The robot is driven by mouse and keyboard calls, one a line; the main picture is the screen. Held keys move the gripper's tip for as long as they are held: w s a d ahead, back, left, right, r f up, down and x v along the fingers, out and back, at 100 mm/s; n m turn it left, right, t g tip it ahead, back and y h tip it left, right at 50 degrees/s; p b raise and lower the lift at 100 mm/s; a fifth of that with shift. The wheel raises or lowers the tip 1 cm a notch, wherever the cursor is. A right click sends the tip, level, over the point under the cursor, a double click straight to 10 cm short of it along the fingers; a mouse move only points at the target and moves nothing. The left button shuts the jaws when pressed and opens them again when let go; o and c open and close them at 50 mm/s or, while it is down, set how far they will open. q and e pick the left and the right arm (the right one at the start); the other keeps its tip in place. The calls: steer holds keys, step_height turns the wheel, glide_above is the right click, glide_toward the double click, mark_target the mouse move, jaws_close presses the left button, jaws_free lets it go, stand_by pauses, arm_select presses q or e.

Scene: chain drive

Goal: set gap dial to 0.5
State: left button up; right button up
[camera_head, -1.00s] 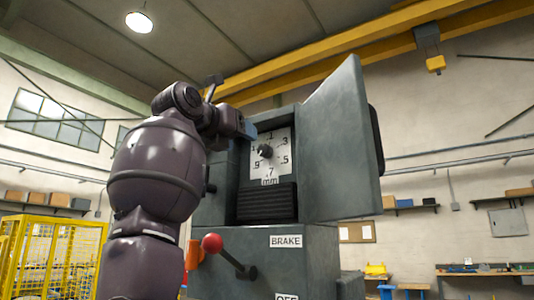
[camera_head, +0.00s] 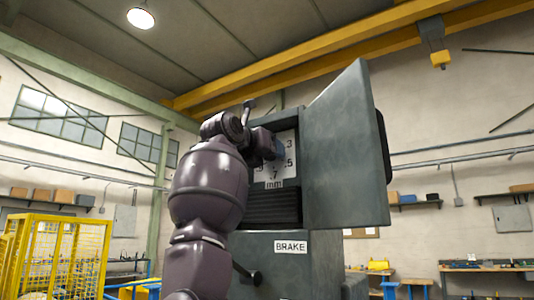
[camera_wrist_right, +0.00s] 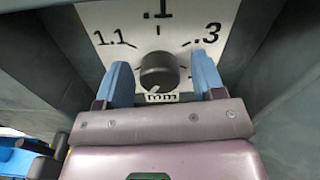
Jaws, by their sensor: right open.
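The white gap dial plate (camera_head: 289,138) sits in the recess of the grey machine. Its ".3", ".5", ".7" and "mm" marks show in the head view, where my right arm hides the knob. In the right wrist view the plate (camera_wrist_right: 105,17) shows "1.1", ".1" and ".3". My left gripper is not in view.
The open grey door (camera_head: 347,155) stands to the right of the dial, and recess walls close in on both sides. A black ribbed block (camera_head: 273,206) lies below the plate. The BRAKE label (camera_head: 290,247) and a dark lever (camera_head: 247,272) are lower down.

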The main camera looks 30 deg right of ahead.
steer(key=shift+c, duration=0.4)
steer(key=c, duration=0.9)
steer(key=shift+o, duration=0.2)
